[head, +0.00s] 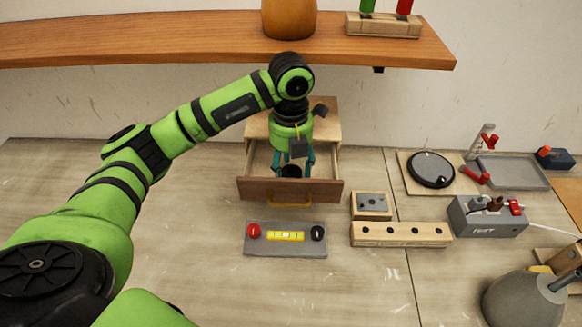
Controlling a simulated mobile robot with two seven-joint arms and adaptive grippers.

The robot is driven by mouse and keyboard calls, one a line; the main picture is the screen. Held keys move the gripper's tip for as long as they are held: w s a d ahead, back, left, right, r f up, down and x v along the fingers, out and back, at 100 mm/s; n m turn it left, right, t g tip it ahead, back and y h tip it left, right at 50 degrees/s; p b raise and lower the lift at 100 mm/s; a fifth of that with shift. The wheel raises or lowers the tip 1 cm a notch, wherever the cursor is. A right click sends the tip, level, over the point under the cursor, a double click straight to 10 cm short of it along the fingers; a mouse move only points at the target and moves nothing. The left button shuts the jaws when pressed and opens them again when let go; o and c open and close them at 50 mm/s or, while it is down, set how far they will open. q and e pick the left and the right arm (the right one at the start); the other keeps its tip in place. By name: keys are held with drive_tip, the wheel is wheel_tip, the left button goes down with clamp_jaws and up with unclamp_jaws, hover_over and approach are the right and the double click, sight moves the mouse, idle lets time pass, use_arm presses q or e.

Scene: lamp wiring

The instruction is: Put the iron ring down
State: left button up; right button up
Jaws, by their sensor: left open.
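My left arm reaches in from the left and over the open drawer (290,190) of a small wooden cabinet. My left gripper (294,170) points down into the drawer, its two teal fingers spread apart and open. A small dark, rounded thing (290,171) shows between and just below the fingertips, inside the drawer. It may be the iron ring, but its shape is mostly hidden, and I cannot tell whether the fingers touch it. My right gripper is not in view.
A shelf (180,40) hangs above. In front of the drawer lies a grey panel (286,250) with a yellow level. To the right are a wooden block with holes (400,234), a test box (488,220), a black disc (431,169) on a board, and a grey lampshade (523,300).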

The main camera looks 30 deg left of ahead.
use_arm(q)
wheel_tip(320, 180, up, 6)
drive_tip(key=shift+f+b, duration=0.2)
drive_tip(key=shift+b, duration=0.35)
drive_tip(key=shift+r, duration=0.45)
drive_tip(key=shift+c, duration=0.4)
